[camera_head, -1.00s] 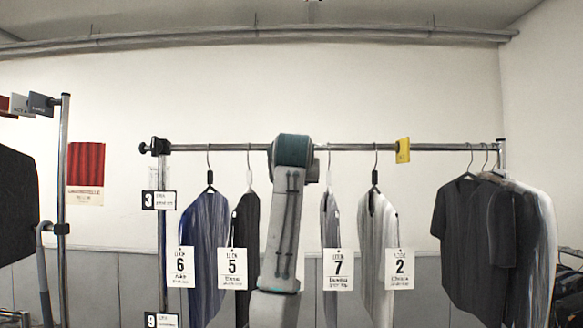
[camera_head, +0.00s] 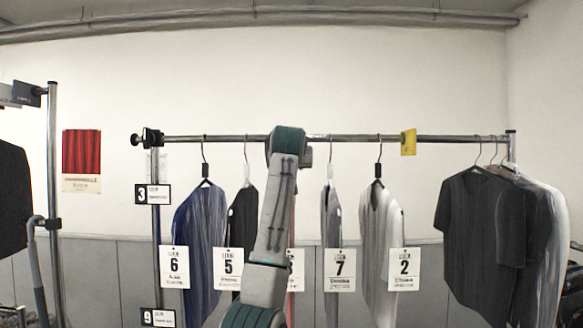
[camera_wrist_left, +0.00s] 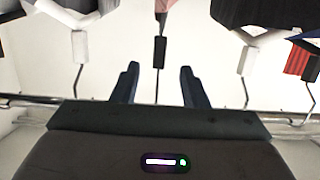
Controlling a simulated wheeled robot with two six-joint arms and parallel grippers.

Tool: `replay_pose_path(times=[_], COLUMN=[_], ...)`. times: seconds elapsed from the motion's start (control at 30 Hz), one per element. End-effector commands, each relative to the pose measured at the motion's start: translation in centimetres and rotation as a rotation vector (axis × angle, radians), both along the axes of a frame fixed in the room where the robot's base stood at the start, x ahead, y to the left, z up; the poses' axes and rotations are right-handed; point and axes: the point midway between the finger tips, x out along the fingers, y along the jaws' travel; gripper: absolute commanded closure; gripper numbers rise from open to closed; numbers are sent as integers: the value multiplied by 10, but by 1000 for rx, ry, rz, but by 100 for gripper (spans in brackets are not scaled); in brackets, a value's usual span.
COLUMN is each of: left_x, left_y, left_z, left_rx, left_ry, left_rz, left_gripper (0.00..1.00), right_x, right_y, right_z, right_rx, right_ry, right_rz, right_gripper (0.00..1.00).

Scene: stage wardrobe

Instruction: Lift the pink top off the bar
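The pink top shows only as a thin strip (camera_head: 292,225) beside my arm in the head view, with part of its number tag (camera_head: 296,270). The rest is hidden behind the arm. In the left wrist view a pink edge (camera_wrist_left: 178,12) shows at the top, beside a black hanger neck (camera_wrist_left: 159,50). My left gripper (camera_wrist_left: 159,69) is open, its two dark fingers on either side of that hanger's thin hook, with gaps on both sides. The bar (camera_head: 350,138) also crosses the wrist view (camera_wrist_left: 28,102). My right gripper is in neither view.
A blue garment (camera_head: 200,240) and a black one (camera_head: 240,220) hang left of my arm. A grey garment (camera_head: 331,220) and a white one (camera_head: 378,240) hang to its right. Dark shirts (camera_head: 475,235) bunch at the right end, past a yellow marker (camera_head: 408,142).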

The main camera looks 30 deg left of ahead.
Motion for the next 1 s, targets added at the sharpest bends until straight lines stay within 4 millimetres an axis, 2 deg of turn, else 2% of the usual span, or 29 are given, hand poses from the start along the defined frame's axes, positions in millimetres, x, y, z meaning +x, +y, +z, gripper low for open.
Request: replay_pose_path(times=[0.13, 0.33, 0.6, 1.0], left_x=[15, 35, 58, 69], left_y=[9, 22, 36, 42], left_z=[-2, -11, -17, -21], left_rx=[0, -1, -1, 0], left_ry=[2, 2, 0, -1], left_rz=[0, -1, 0, -1], left_gripper=[60, 60, 60, 60], right_x=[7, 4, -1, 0], right_y=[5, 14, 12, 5], right_z=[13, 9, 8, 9], right_rx=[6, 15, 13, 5], right_ry=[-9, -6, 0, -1], right_rz=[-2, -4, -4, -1], right_gripper=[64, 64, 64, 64])
